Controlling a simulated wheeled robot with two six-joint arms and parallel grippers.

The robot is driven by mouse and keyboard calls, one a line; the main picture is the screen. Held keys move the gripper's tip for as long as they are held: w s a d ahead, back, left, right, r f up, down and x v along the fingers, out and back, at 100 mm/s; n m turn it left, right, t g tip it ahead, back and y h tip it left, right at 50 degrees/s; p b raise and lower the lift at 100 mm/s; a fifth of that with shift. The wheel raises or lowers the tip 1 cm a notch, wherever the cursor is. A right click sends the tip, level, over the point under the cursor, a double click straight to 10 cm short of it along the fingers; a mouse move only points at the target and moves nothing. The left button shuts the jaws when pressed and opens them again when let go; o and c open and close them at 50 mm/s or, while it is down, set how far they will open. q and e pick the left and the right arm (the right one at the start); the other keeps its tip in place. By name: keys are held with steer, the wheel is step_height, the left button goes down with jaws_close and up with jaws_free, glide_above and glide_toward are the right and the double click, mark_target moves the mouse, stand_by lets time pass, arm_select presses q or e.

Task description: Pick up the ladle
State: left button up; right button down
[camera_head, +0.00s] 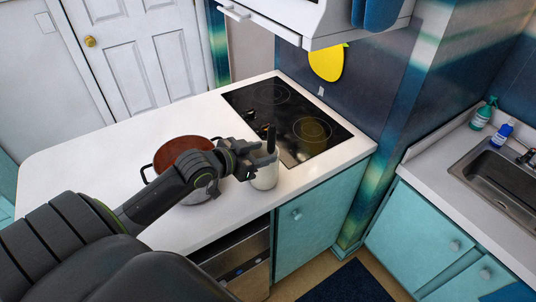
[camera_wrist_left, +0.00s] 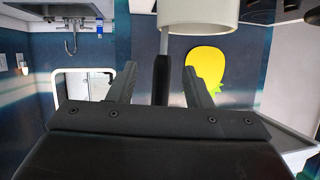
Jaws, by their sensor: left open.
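The ladle (camera_head: 271,138) stands handle-up in a white utensil holder (camera_head: 266,178) on the counter, beside the cooktop. Only its dark handle and part of a grey shaft show; its bowl is hidden in the holder. My left gripper (camera_head: 262,155) is open at the handle, just above the holder. In the left wrist view, which is upside down, the ladle's black handle (camera_wrist_left: 161,82) lies between the two spread fingers (camera_wrist_left: 163,88), with a visible gap on each side. The holder (camera_wrist_left: 205,15) is at the top there. My right gripper is not in view.
A pot with a reddish inside (camera_head: 183,150) stands on the white counter (camera_head: 90,150), under my left forearm. A black cooktop (camera_head: 290,120) lies just behind the holder. A white overhead unit (camera_head: 300,20) hangs above. A sink (camera_head: 500,180) is at the right.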

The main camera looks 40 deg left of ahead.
mark_target(268, 149)
arm_select(q)
steer(key=shift+w+d+f, duration=0.1)
steer(key=shift+w+f, duration=0.1)
steer(key=shift+w, duration=0.25)
steer(key=shift+w+d+p, duration=0.1)
steer(key=shift+w+p, duration=0.35)
steer(key=shift+w, duration=0.2)
steer(key=p+x, duration=0.1)
steer(key=x, duration=0.2)
steer(key=shift+f, duration=0.1)
steer(key=shift+w+f, duration=0.25)
steer(key=shift+w, duration=0.15)
jaws_close()
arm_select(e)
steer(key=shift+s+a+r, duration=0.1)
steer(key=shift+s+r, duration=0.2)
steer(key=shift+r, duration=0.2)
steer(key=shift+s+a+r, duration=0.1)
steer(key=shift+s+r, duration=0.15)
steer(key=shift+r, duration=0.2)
